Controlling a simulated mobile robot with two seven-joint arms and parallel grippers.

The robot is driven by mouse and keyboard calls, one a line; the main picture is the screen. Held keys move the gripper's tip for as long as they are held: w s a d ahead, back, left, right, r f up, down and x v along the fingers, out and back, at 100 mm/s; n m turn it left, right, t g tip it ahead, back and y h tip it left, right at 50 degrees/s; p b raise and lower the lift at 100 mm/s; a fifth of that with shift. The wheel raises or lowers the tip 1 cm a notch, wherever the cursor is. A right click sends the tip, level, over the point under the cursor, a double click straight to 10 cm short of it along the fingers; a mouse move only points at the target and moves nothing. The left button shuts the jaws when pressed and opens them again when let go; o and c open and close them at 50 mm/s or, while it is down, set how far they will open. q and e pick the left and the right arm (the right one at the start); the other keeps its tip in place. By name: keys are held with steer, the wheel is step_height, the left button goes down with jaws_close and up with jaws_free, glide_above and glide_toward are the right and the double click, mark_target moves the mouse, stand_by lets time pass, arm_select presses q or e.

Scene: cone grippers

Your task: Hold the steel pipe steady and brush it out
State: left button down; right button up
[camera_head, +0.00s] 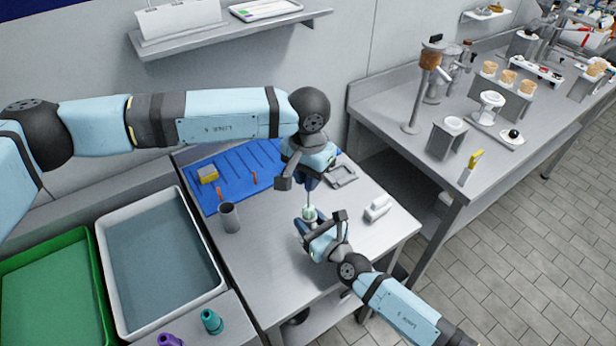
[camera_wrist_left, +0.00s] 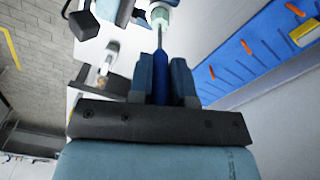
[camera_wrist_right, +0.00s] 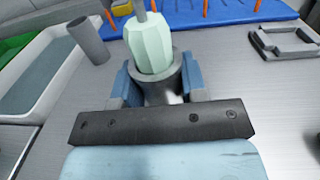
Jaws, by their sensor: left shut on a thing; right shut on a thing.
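My left gripper (camera_head: 307,170) is shut on the blue handle (camera_wrist_left: 160,78) of a brush, which points down. Its thin shaft ends in a pale green brush head (camera_wrist_right: 150,42), seen also in the head view (camera_head: 309,213). My right gripper (camera_head: 322,226) is shut on a steel pipe (camera_wrist_right: 162,88), held with its open end up. The lower end of the brush head sits within the pipe's mouth, and most of the head stands above the rim. The pipe's lower part is hidden by my right gripper.
Another grey tube (camera_head: 229,218) stands on the steel table (camera_head: 262,262). A blue mat (camera_head: 228,168) carries orange pegs and a yellow sponge (camera_head: 207,174). A grey frame (camera_head: 341,175) and white object (camera_head: 377,208) lie right. A white basin (camera_head: 158,262) and green tray (camera_head: 52,295) are left.

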arm_select(q)
steer(key=shift+r, duration=0.15)
steer(key=shift+r, duration=3.6)
arm_select(e)
steer(key=o, duration=1.4)
steer(key=shift+o, duration=0.6)
